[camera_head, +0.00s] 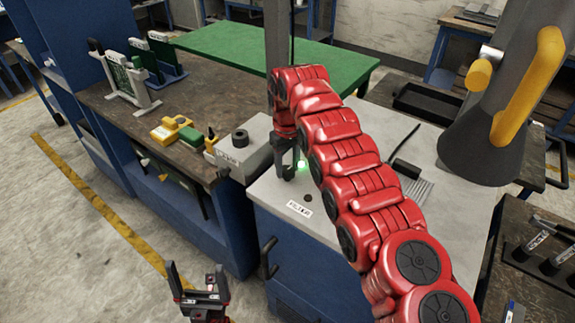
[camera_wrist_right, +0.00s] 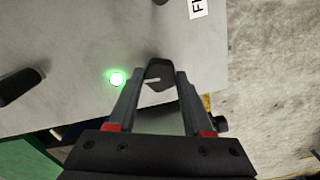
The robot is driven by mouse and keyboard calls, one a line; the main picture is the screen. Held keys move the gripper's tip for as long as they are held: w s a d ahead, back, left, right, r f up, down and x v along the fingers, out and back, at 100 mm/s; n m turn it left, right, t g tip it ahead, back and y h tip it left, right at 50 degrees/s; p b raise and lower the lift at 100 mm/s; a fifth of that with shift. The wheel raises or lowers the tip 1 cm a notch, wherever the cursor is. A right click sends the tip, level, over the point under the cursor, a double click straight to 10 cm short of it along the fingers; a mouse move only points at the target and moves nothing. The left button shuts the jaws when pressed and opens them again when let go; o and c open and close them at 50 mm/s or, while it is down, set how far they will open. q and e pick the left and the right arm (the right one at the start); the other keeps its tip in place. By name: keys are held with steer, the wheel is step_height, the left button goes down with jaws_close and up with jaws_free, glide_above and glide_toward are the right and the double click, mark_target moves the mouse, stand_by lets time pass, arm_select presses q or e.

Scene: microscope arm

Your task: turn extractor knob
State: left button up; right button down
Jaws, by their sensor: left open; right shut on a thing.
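The dark extractor knob (camera_wrist_right: 159,70) with a pale pointer line shows in the wrist view, between the fingertips of my right gripper (camera_wrist_right: 162,80). In the head view, my right gripper (camera_head: 287,168) points down at the light grey cabinet top, shut on the knob; the fingers and arm hide the knob there. A lit green lamp (camera_head: 302,166) sits beside the knob and also shows in the wrist view (camera_wrist_right: 117,79). My left gripper (camera_head: 193,285) is open and empty, low in the head view, over the floor and away from the cabinet.
A grey extractor hood (camera_head: 478,135) with yellow handles hangs at right. The grey cabinet top (camera_head: 270,190) carries a white label (camera_head: 299,209) and a dark handle-like piece (camera_head: 406,168). A brown workbench (camera_head: 125,108) with yellow parts stands left. The floor at left is open.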

steer(key=shift+n, duration=0.5)
stand_by(0.3)
steer(key=shift+c, duration=1.5)
jaws_free()
steer(key=shift+r, duration=0.1)
